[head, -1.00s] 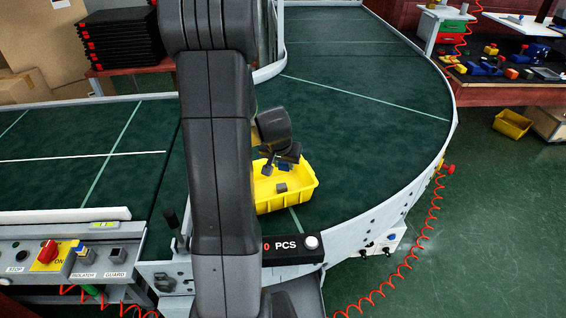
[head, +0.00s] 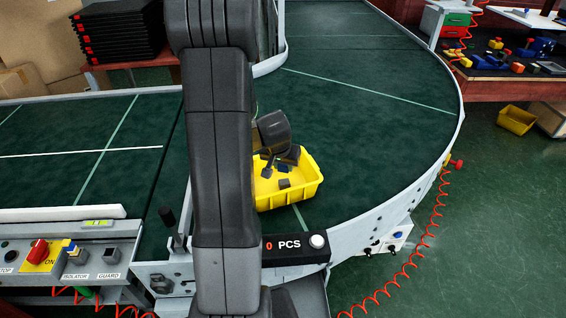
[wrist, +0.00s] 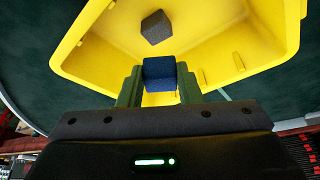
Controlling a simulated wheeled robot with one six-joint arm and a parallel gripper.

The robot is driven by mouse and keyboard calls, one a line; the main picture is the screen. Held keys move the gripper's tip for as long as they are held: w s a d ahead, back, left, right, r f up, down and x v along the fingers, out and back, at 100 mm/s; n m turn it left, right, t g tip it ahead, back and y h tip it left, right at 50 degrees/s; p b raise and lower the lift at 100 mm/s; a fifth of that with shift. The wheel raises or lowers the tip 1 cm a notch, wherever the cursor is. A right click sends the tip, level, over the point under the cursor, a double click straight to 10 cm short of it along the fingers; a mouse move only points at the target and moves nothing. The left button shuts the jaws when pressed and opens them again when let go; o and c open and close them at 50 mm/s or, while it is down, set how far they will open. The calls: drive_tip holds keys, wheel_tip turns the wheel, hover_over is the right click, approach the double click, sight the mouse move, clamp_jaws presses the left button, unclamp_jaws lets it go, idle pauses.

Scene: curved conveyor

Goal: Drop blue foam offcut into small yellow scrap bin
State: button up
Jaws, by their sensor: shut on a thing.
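A yellow bin (head: 300,190) stands on the green conveyor, just right of my arm in the head view. Its yellow wall also shows in the wrist view (wrist: 225,57). My gripper (head: 276,170) is over the bin, pointing down, low at its opening. In the wrist view my gripper (wrist: 159,85) is shut on the blue foam offcut (wrist: 159,73), held between the two fingers. The offcut cannot be made out in the head view. A dark grey block (head: 284,183) lies in the bin, and it also shows in the wrist view (wrist: 155,27).
Another yellow bin (head: 516,119) stands on the floor at the right. A counter box (head: 292,244) reading 0 PCS is at the conveyor's near edge. A control panel (head: 60,257) is at the left. A red coiled hose (head: 420,245) hangs at the right. The belt around the bin is clear.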

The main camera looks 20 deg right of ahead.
drive_tip(key=o, duration=1)
drive_tip(key=shift+o, duration=0.2)
drive_tip(key=shift+r, duration=0.1)
drive_tip(key=v, duration=1.3)
drive_tip(key=shift+s+r, duration=0.2)
drive_tip(key=shift+r, duration=0.1)
drive_tip(key=shift+f, duration=0.15)
drive_tip(key=x, duration=1.3)
drive_tip(key=shift+w+p, duration=0.25)
drive_tip(key=shift+p, duration=0.1)
drive_tip(key=shift+s+r, duration=0.1)
drive_tip(key=shift+r, duration=0.4)
